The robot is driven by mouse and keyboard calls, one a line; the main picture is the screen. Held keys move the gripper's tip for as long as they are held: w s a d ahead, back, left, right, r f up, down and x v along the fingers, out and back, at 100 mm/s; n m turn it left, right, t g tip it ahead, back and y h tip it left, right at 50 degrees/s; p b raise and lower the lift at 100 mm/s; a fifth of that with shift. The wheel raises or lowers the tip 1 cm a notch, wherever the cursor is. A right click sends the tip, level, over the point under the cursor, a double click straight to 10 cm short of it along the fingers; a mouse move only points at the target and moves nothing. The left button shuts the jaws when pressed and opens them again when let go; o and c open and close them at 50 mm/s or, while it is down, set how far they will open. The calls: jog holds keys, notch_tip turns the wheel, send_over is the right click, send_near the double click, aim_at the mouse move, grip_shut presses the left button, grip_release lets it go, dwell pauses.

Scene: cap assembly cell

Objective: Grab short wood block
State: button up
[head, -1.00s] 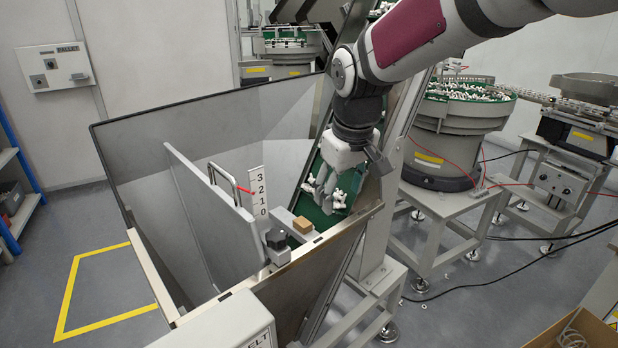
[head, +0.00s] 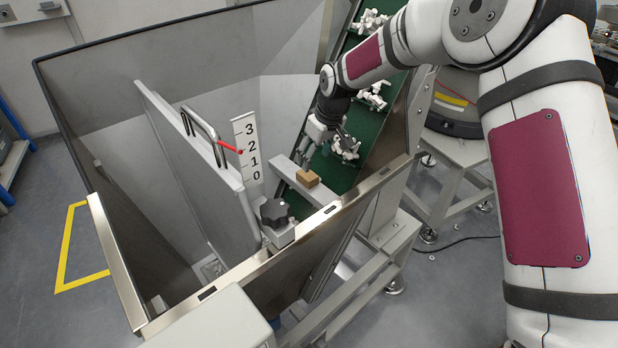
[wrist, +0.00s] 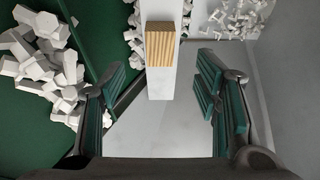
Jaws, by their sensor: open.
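The short wood block (head: 307,179) is a small tan block lying on a narrow light-grey ledge inside the hopper. In the wrist view the wood block (wrist: 163,44) shows its striped grain, ahead of the fingers and between their lines. My gripper (head: 311,165) is close above and behind the block in the head view. In the wrist view my gripper (wrist: 158,100) is open, with a green-padded finger on each side and nothing between the tips.
The ledge (head: 325,196) ends at the hopper's front rim (head: 262,262). A green conveyor (head: 364,146) with white caps (wrist: 40,55) runs beside it. A grey gate panel (head: 185,150), a black knob (head: 275,213) and a numbered scale (head: 247,150) stand to the left.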

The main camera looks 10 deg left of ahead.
aim_at(308, 174)
jog(key=x, duration=0.8)
jog(key=shift+w+a+f+b, duration=0.2)
jog(key=shift+w+f+b, duration=0.05)
jog(key=shift+b, duration=0.15)
jog(key=c, duration=1.1)
